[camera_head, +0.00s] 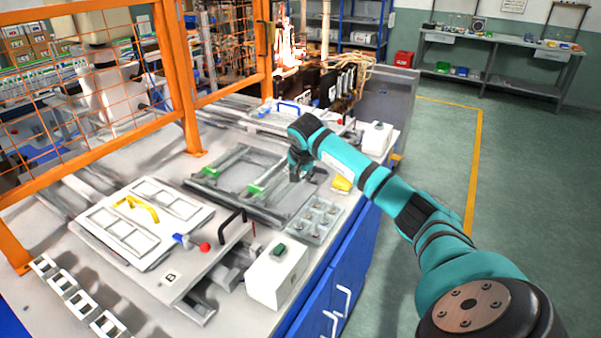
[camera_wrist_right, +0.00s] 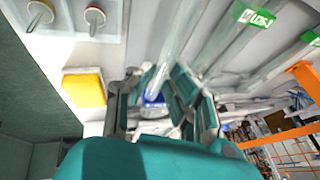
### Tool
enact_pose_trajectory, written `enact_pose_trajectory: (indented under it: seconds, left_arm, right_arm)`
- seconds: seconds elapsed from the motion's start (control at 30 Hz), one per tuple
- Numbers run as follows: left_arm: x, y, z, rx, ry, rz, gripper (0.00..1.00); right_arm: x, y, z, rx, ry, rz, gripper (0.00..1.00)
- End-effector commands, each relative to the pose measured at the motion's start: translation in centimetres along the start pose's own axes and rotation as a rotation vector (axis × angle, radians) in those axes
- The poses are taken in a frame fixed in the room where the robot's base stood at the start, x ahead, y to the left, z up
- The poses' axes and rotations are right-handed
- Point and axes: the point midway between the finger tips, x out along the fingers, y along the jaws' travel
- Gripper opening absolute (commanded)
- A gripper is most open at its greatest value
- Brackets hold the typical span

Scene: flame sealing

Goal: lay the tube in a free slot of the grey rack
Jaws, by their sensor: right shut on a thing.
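The clear tube (camera_wrist_right: 178,45) shows in the right wrist view. It runs up from between the fingers of my right gripper (camera_wrist_right: 160,100), which is shut on it. Something blue (camera_wrist_right: 154,98) shows between the fingers; I cannot tell whether it is part of the tube. In the head view my right gripper (camera_head: 305,173) is over the right side of the grey rack (camera_head: 262,213), and the tube is too faint to make out there. The rack has long rails with green labels (camera_wrist_right: 250,15). I cannot tell whether the tube touches it. My left gripper is not in view.
A yellow block (camera_head: 341,183) and a grey tray (camera_head: 325,232) with several round pieces lie close to the right gripper. An orange fence (camera_head: 178,75) stands at left.

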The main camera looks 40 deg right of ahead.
Motion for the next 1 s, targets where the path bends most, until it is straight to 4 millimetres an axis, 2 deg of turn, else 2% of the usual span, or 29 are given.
enact_pose_trajectory:
  seconds: [0.1, 0.2, 0.6, 1.0]
  left_arm:
    - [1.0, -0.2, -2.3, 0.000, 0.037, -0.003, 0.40]
    - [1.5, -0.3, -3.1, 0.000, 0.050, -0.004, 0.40]
    - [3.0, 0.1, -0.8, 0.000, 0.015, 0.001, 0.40]
    - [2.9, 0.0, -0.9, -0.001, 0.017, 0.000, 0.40]
  right_arm:
    - [1.1, 0.4, 0.5, 0.000, -0.001, 0.000, 0.00]
    - [1.9, 0.7, 0.8, -0.001, -0.001, 0.000, 0.00]
    - [3.8, 1.3, 1.5, 0.000, 0.001, 0.000, 0.00]
    - [3.8, 1.3, 1.5, 0.000, 0.001, 0.000, 0.00]
